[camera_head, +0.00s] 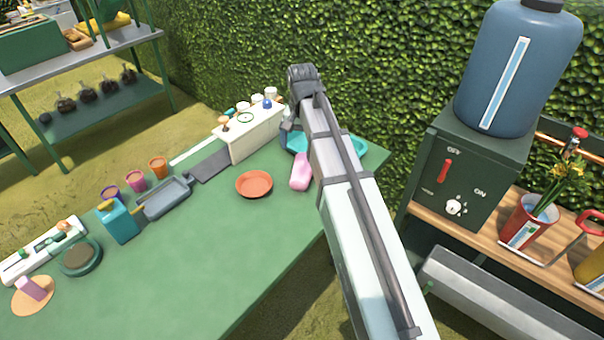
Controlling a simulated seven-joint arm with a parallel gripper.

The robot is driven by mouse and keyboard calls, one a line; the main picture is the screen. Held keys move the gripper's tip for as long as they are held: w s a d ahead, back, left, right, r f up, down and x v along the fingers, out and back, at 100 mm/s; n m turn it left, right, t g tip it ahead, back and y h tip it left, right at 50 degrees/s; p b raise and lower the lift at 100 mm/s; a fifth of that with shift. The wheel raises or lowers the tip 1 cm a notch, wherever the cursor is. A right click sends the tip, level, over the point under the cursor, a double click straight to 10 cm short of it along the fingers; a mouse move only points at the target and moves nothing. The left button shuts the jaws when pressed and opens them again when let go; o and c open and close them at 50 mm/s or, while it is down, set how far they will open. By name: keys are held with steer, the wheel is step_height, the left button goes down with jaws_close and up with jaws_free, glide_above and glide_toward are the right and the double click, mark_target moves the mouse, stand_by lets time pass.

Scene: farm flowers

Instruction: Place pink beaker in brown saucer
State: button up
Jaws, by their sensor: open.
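A terracotta-brown saucer (254,183) lies empty on the green table. A pink beaker-like thing (300,172) stands or lies just right of it, partly hidden by my arm; I cannot tell its exact pose. A small pink cup (136,182) stands farther left between a purple and an orange cup. My gripper (288,136) is at the far side of the table, above and behind the pink thing, beside a teal dish (297,144). It is open, but its fingertips are mostly hidden by my arm.
A white box (252,135) with small jars stands behind the saucer. A grey tray (165,198) and a blue container (118,221) are at left. A tan disc (24,304) bears a pink block. The table front is clear. A dark green dispenser (468,165) stands right.

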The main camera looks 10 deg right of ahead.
mark_target(302, 166)
steer(key=shift+w+f, duration=0.1)
steer(key=shift+f, duration=5.6)
steer(key=shift+c, duration=0.5)
steer(key=c, duration=1.1)
steer(key=shift+r, duration=0.1)
step_height(302, 166, up, 10)
steer(key=shift+f, duration=0.1)
steer(key=shift+n, duration=0.3)
